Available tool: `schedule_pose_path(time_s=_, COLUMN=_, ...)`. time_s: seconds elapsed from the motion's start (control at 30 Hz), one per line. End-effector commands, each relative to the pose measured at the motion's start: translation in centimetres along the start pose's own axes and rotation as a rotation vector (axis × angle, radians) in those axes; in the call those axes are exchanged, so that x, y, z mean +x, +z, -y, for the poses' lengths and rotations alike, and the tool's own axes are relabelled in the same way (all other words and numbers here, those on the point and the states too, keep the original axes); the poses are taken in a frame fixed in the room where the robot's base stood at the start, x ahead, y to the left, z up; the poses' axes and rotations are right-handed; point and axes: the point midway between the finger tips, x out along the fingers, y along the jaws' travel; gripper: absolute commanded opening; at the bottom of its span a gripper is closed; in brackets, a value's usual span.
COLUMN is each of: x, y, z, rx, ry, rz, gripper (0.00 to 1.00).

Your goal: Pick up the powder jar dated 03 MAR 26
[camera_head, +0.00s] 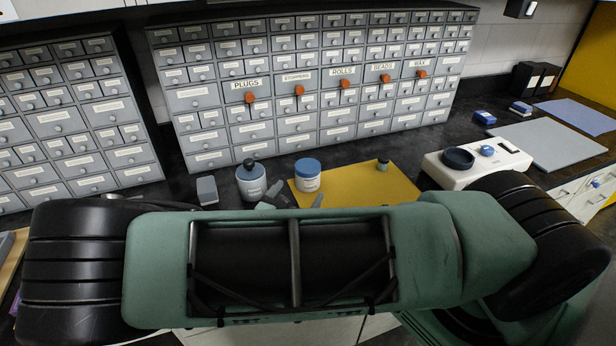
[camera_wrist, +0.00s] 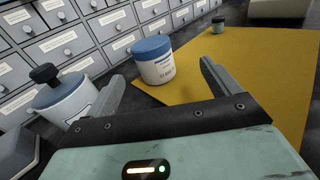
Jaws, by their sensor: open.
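A white jar with a blue lid (camera_head: 308,180) stands upright on the yellow mat (camera_head: 360,190), near its left edge. It also shows in the wrist view (camera_wrist: 156,68), with a printed label too small to read surely. A small dark-lidded jar (camera_head: 383,166) sits at the mat's far edge. My gripper (camera_wrist: 162,74) is open and empty, its fingers pointing toward the blue-lidded jar, which appears between them beyond the tips. My arm hides much of the near counter.
Grey drawer cabinets (camera_head: 315,95) with orange knobs stand behind the mat. A grey block (camera_head: 207,190) is left of the knobbed jar. A white device with a dark round dish (camera_head: 458,158) stands right of the mat. A grey board (camera_head: 550,144) lies farther right.

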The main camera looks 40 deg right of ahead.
Motion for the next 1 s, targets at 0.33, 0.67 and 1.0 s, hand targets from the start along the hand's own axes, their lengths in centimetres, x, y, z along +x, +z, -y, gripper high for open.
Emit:
schedule_pose_path(time_s=0.33, x=4.0, y=0.7, z=-1.2, rx=-0.037, ry=0.051, rz=0.047, gripper=0.89)
schedule_pose_path(time_s=0.67, x=7.4, y=0.6, z=-1.3, rx=-0.035, ry=0.051, rz=0.043, gripper=0.89)
schedule_pose_path(time_s=1.0, x=11.8, y=1.1, z=-1.5, rx=-0.034, ry=0.05, rz=0.043, gripper=0.89)
